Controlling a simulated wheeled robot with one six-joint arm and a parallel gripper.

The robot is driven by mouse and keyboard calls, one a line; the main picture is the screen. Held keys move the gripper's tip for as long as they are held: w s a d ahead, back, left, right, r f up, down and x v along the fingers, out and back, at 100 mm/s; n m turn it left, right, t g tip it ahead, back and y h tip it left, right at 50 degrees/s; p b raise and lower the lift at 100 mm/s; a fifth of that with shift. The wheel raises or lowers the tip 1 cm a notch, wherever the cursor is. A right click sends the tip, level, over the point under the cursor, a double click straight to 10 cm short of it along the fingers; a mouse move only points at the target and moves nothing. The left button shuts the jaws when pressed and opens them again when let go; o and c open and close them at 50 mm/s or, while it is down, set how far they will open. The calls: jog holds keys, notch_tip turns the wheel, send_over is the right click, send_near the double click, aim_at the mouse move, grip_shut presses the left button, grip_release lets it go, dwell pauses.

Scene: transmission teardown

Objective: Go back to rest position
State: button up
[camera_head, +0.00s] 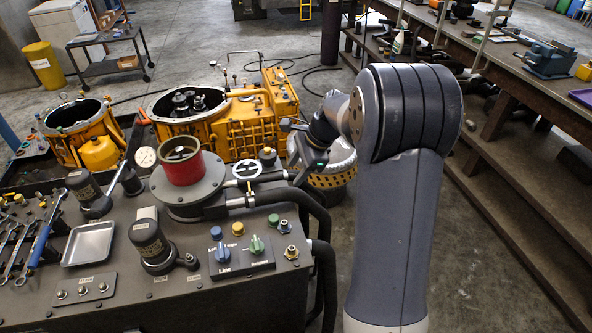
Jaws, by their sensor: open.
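The dark control bench (200,295) fills the lower left, with wrenches (40,235), a metal tray (70,258), knobs and hoses. A long workbench (480,55) runs along the right. Concrete floor shows between them.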

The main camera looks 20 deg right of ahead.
aim_at(296, 188)
jog(key=p+x, duration=0.1)
jog(key=x, duration=0.9)
jog(key=shift+f, duration=0.35)
jog(key=shift+d+f, duration=0.1)
jog(key=shift+d, duration=1.8)
